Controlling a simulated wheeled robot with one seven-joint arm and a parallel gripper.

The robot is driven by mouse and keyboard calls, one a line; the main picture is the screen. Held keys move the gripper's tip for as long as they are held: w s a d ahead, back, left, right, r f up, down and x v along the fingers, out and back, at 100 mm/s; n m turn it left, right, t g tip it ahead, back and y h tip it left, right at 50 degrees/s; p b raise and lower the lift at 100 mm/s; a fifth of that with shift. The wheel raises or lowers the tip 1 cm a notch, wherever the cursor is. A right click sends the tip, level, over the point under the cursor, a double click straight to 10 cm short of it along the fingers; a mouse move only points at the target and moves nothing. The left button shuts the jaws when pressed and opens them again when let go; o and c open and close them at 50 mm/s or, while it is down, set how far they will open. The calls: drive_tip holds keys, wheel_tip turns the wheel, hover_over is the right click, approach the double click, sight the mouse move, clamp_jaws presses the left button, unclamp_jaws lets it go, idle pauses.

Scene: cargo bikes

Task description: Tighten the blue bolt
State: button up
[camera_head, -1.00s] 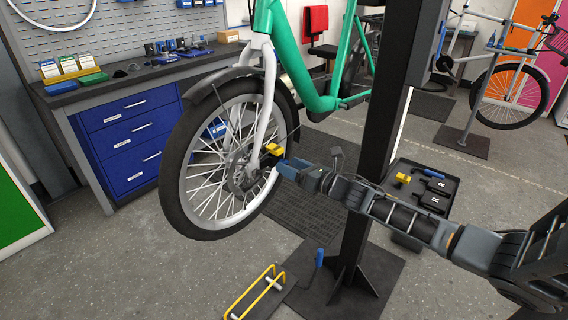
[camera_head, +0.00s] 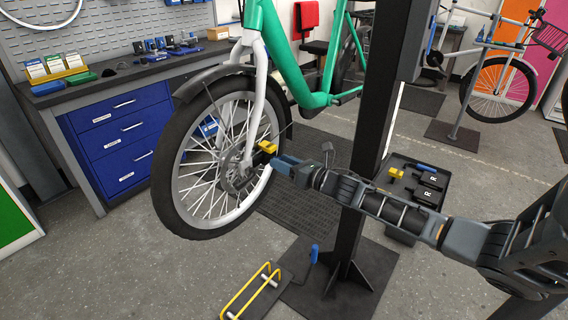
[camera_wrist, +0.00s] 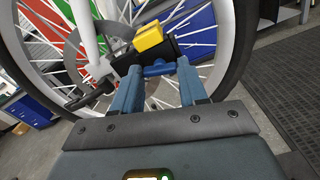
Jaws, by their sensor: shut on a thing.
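The blue bolt (camera_wrist: 158,69) shows in the wrist view as a short blue piece lying crosswise between my fingertips, just under a dark body with a yellow block (camera_wrist: 152,38). The yellow block also shows beside the front wheel hub in the head view (camera_head: 267,147). My gripper (camera_head: 281,163) reaches in from the right at the front wheel (camera_head: 166,180). In the wrist view its two blue fingers (camera_wrist: 157,74) are shut on the blue bolt. The bolt is hidden by my gripper in the head view.
The green bike (camera_head: 285,55) hangs by a dark post (camera_head: 375,130). A black tray (camera_head: 450,184) with yellow, blue and black parts stands right of the post, behind my arm. A yellow-framed stand (camera_head: 250,290) is on the floor. A workbench (camera_head: 100,93) stands at left.

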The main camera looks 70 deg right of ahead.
drive_tip(key=shift+f+m+b, duration=0.1)
drive_tip(key=shift+m+b, duration=0.2)
drive_tip(key=shift+m, duration=0.1)
drive_tip(key=shift+s+m+b, duration=0.1)
drive_tip(key=shift+m+b, duration=0.45)
drive_tip(key=shift+m, duration=15.45)
